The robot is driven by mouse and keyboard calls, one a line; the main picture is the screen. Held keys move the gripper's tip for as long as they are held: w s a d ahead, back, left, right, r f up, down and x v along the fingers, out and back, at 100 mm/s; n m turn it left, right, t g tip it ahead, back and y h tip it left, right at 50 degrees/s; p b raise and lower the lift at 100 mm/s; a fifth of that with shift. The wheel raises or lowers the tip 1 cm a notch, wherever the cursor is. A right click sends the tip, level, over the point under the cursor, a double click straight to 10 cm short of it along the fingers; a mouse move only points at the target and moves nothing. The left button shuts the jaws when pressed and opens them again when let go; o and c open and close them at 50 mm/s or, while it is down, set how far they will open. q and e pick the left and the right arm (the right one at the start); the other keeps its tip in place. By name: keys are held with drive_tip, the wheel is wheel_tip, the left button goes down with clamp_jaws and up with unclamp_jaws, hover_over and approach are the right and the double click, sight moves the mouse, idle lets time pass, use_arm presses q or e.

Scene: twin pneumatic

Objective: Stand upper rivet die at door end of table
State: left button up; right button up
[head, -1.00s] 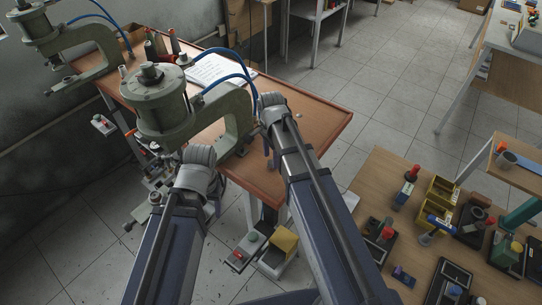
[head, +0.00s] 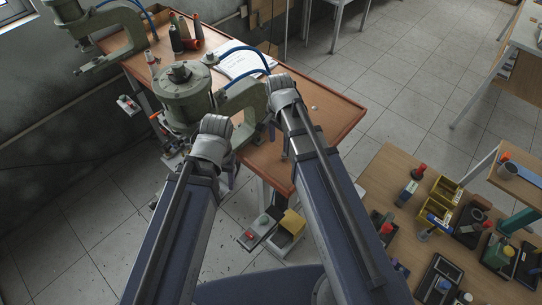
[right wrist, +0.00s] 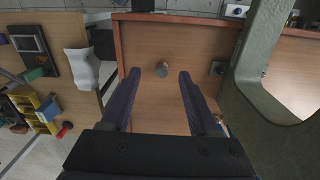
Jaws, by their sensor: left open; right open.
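The fingers are apart and nothing is held. In the head view my right gripper (head: 271,128) is over the table beside the green press, mostly hidden by my arm. A small pale piece (head: 314,108) lies on the table right of it; I cannot tell what it is. My left gripper (head: 230,178) is open near the table's front edge, partly hidden.
The green press (head: 185,98) with blue hoses stands left of my right gripper; its frame (right wrist: 255,70) is close in the wrist view. A bench (head: 385,185) with bins is at right. The table's right end is mostly clear.

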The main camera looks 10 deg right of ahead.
drive_tip(key=s+a+n+h, duration=0.1)
drive_tip(key=s+a+n, duration=0.6)
drive_tip(key=s+n, duration=0.4)
drive_tip(key=n, duration=0.3)
drive_tip(key=shift+s+a+n, duration=0.25)
drive_tip(key=shift+s+n, duration=0.05)
drive_tip(key=shift+s, duration=0.05)
drive_tip(key=shift+r, duration=0.1)
